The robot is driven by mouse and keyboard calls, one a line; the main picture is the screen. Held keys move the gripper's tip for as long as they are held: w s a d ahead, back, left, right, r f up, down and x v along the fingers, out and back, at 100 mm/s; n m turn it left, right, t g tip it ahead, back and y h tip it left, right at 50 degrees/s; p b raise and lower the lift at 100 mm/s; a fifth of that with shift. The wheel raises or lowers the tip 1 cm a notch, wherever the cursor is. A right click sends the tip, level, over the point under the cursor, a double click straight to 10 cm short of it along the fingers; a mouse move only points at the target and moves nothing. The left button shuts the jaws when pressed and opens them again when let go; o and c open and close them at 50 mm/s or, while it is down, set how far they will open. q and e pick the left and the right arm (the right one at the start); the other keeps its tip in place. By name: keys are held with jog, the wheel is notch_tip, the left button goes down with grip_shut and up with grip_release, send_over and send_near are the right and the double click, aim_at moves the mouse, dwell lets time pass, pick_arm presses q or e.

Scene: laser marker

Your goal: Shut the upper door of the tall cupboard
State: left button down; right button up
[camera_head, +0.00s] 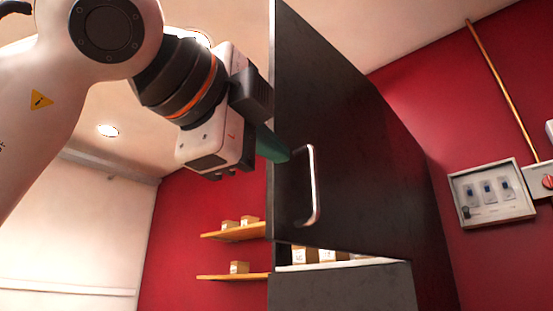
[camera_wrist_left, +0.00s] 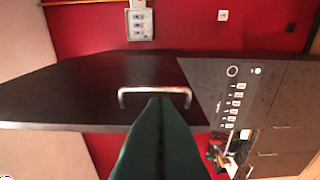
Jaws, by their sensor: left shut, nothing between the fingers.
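The upper door (camera_head: 345,130) of the tall cupboard is a dark panel and stands open. Below its lower edge a pale shelf with small boxes shows inside the cupboard. A bar-shaped metal handle (camera_head: 313,190) is on the door near its left edge. My left gripper (camera_head: 285,156) is shut and empty, its green fingers pointing at the door by the handle. In the left wrist view the fingertips (camera_wrist_left: 160,101) overlap the handle (camera_wrist_left: 128,91) on the dark door (camera_wrist_left: 80,85); I cannot tell whether they touch it. My right gripper is not in view.
The dark lower front (camera_head: 345,288) of the cupboard is below the door. Wall shelves (camera_head: 238,232) with small boxes are behind at left. A switch box (camera_head: 491,192) and an orange pipe (camera_head: 503,90) are on the red wall at right.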

aim_at(284, 182)
pick_arm(q)
jog(key=w+p, duration=0.1)
jog(key=w, duration=0.2)
jog(key=w+d+p, duration=0.1)
jog(key=w+p, duration=0.1)
jog(key=w, duration=0.2)
jog(key=w+p, duration=0.2)
jog(key=w, duration=0.1)
jog(key=shift+w+d, duration=0.15)
jog(key=shift+d, duration=0.2)
jog(key=shift+w+a, duration=0.15)
jog(key=shift+a, duration=0.3)
jog(key=shift+w+d, duration=0.1)
jog(key=shift+d, duration=0.1)
